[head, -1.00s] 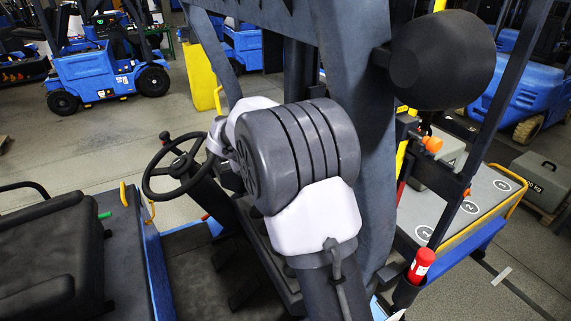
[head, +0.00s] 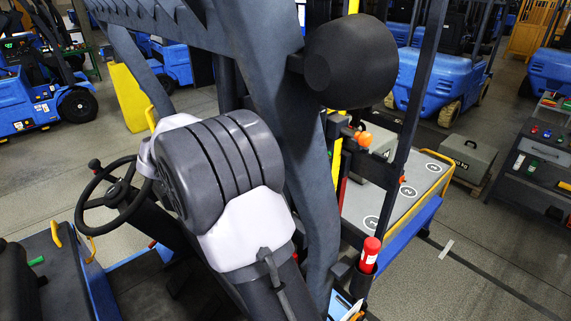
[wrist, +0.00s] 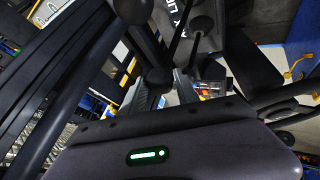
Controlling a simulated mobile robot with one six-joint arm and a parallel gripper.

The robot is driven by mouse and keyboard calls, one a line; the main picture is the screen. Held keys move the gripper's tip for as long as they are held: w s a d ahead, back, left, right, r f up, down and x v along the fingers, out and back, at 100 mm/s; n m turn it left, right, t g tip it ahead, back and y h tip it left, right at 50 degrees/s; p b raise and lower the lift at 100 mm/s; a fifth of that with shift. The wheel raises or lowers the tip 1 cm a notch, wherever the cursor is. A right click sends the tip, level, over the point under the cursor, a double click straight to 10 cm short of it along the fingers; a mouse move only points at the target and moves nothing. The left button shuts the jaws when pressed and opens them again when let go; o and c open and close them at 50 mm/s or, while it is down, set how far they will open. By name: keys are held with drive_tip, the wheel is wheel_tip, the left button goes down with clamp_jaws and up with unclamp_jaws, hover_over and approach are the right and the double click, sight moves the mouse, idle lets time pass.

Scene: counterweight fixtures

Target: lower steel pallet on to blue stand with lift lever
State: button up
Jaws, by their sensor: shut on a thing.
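In the head view a grey plate with numbered white circles (head: 390,207) and a yellow rim lies beyond the mast, and looks like the steel pallet. A blue body (head: 408,238), perhaps the stand, shows along its near side; I cannot tell whether they touch. My gripper is hidden behind my arm in the head view. In the wrist view my gripper (wrist: 166,88) is shut on a dark lever with a round knob (wrist: 158,76). Two more black knobs, one upper left (wrist: 133,9) and one further right (wrist: 203,25), stand nearby.
The forklift's steering wheel (head: 106,197) is left of my arm. A thick mast post (head: 283,130) stands close on its right. A red cylinder (head: 370,254) is low beside the mast. A grey weight block (head: 464,157) sits beyond the plate.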

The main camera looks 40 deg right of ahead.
drive_tip(key=d, duration=0.4)
drive_tip(key=shift+d+f+b, duration=0.2)
drive_tip(key=shift+d+b, duration=0.1)
drive_tip(key=shift+b, duration=0.05)
drive_tip(key=shift+f, duration=0.1)
idle(1.9)
drive_tip(key=shift+a+b, duration=0.4)
drive_tip(key=shift+a, duration=0.35)
drive_tip(key=shift+r, duration=0.25)
idle(0.8)
